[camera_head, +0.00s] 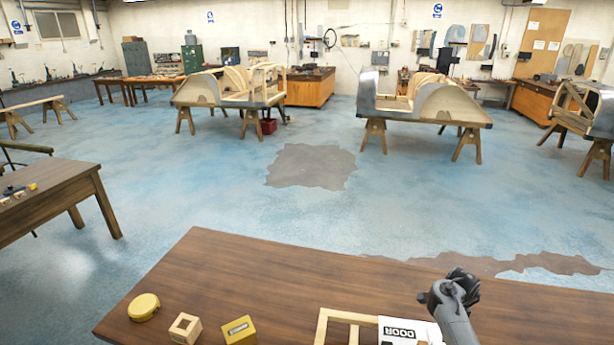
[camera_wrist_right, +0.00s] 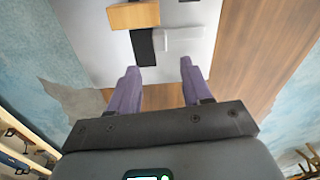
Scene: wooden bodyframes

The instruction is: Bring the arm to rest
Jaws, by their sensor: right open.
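My right arm comes in from the bottom right of the head view, with its dark gripper (camera_head: 452,287) above the right part of the brown table. In the right wrist view the right gripper (camera_wrist_right: 159,78) has its two purple-grey fingers spread apart, with nothing between them. Beyond the fingertips lies a pale panel (camera_wrist_right: 85,35) with a wooden piece (camera_wrist_right: 133,15) and a black strip (camera_wrist_right: 142,45) on it. My left arm and gripper do not show in either view.
The table (camera_head: 235,265) holds a yellow round tin (camera_head: 144,307), an open wooden box (camera_head: 185,328), a yellow box (camera_head: 239,331), and a wooden frame (camera_head: 322,328) beside a white "DOOR" panel (camera_head: 398,331). Another table (camera_head: 50,205) stands left. Wooden bodyframes on trestles stand farther back.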

